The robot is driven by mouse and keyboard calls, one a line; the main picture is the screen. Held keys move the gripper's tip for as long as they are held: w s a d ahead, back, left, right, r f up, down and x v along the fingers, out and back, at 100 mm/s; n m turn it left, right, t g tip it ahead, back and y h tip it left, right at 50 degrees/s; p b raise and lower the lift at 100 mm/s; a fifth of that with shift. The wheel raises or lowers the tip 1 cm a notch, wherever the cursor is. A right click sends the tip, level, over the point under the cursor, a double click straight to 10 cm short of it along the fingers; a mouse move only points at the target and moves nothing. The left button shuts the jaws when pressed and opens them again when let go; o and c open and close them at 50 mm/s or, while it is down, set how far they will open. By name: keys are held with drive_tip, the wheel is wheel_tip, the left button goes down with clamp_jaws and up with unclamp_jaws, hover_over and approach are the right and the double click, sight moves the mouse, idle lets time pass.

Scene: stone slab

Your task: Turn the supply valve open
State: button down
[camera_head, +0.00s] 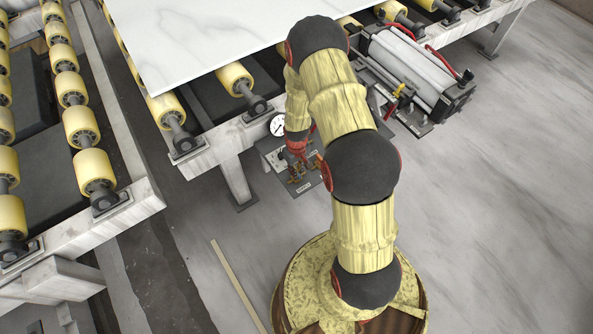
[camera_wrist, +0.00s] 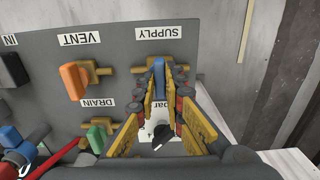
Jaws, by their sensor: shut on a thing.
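The supply valve has a blue handle (camera_wrist: 159,71) and a brass body, below the SUPPLY label (camera_wrist: 160,32) in the wrist view. The handle runs up and down in that picture, across the brass body. My gripper (camera_wrist: 161,90) is shut on the blue handle, one finger on each side; the fingers hide its lower part. In the head view my gripper (camera_head: 299,172) is at the small valve panel (camera_head: 274,156); my arm covers part of the panel, and the handle is too small to make out there.
The orange-handled vent valve (camera_wrist: 74,82) and green-handled drain valve (camera_wrist: 97,137) sit close by. A gauge (camera_wrist: 160,130) shows between my fingers. A red hose (camera_wrist: 60,158) runs at lower left. Roller conveyors carry a white slab (camera_head: 200,35) beyond the panel.

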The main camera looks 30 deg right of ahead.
drive_tip(key=shift+m, duration=0.3)
drive_tip(key=m+p, duration=0.1)
drive_tip(key=m, duration=0.8)
drive_tip(key=m+p, duration=0.1)
drive_tip(key=m, duration=0.3)
drive_tip(key=shift+m, duration=2.1)
drive_tip(key=c, duration=1.9)
unclamp_jaws()
